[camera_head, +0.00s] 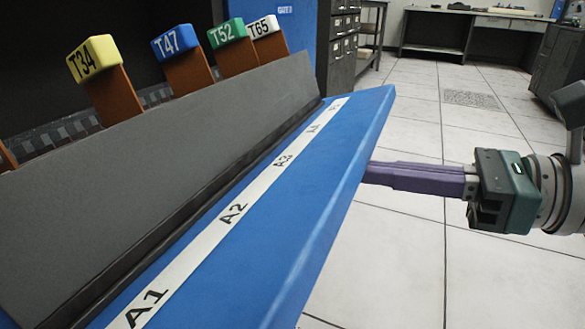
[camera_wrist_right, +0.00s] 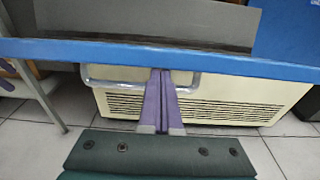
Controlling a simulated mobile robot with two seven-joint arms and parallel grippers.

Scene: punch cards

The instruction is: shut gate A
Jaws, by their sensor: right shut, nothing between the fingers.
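A long blue panel (camera_head: 300,225) with a white strip marked A1, A2, A3 and further labels slants across the head view; I take it as gate A. A dark grey board (camera_head: 150,175) rises along its inner side. My right gripper (camera_head: 368,173) is shut and empty, its purple fingertips at the blue panel's outer edge. In the right wrist view the fingers (camera_wrist_right: 162,75) point at the underside of the blue edge (camera_wrist_right: 60,52). I cannot tell whether they touch it. My left gripper is not in view.
Brown cards with coloured tops T34 (camera_head: 93,58), T47 (camera_head: 175,40), T52 (camera_head: 227,33) and T65 (camera_head: 264,27) stand behind the grey board. A cream vented box (camera_wrist_right: 240,105) and a metal bar handle (camera_wrist_right: 110,83) lie below the blue edge. Tiled floor (camera_head: 400,270) is clear.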

